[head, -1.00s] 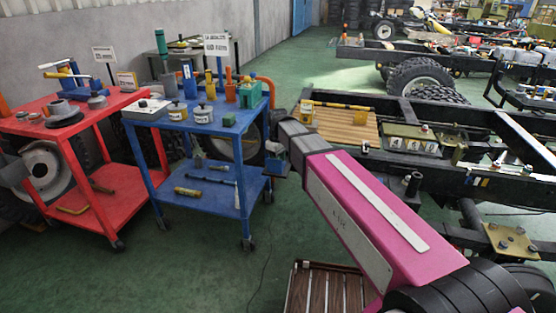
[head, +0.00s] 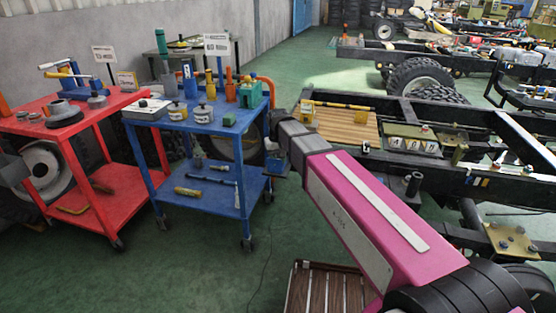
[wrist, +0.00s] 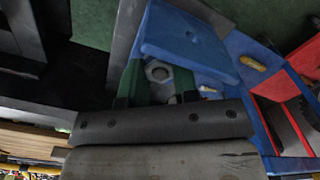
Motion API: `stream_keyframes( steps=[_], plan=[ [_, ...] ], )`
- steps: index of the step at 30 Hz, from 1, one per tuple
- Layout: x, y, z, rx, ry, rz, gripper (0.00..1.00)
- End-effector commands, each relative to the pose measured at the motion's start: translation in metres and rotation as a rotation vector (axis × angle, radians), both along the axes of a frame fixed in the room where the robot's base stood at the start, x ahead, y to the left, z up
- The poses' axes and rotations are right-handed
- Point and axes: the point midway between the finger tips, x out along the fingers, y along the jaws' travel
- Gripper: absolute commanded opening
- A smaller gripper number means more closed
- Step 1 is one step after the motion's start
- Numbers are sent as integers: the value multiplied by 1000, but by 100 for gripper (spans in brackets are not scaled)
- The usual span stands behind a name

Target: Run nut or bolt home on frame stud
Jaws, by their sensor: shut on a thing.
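In the wrist view a grey hex nut (wrist: 158,72) sits between the green-tipped fingers of my gripper (wrist: 157,84), which is shut on it. A flat blue plate (wrist: 190,38) with a small hole lies just beyond the nut; I cannot tell whether they touch. In the head view my pink arm reaches to the left end of the black chassis frame (head: 470,172). My gripper (head: 277,166) is small and mostly dark there, between the frame's end and the blue cart, and the nut cannot be made out. I cannot pick out the frame stud.
The blue cart (head: 205,201) with jars and tools stands left of my gripper. The red cart (head: 90,190) is farther left. A wooden slatted board (head: 340,125) and a numbered box (head: 410,145) rest on the frame. A slatted crate (head: 325,290) stands below my arm.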

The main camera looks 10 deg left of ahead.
Motion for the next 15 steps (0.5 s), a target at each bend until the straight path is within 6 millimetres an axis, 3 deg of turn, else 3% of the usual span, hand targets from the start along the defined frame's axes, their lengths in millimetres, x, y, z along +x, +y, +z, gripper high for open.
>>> stream_keyframes(
  steps=[11,12,14,15],
  plan=[
    [5,4,0,8,-11,-76,0],
    [5,4,0,8,-11,-75,41],
    [5,3,0,6,-10,-75,58],
    [4,3,0,6,-9,-75,58]
  ],
)
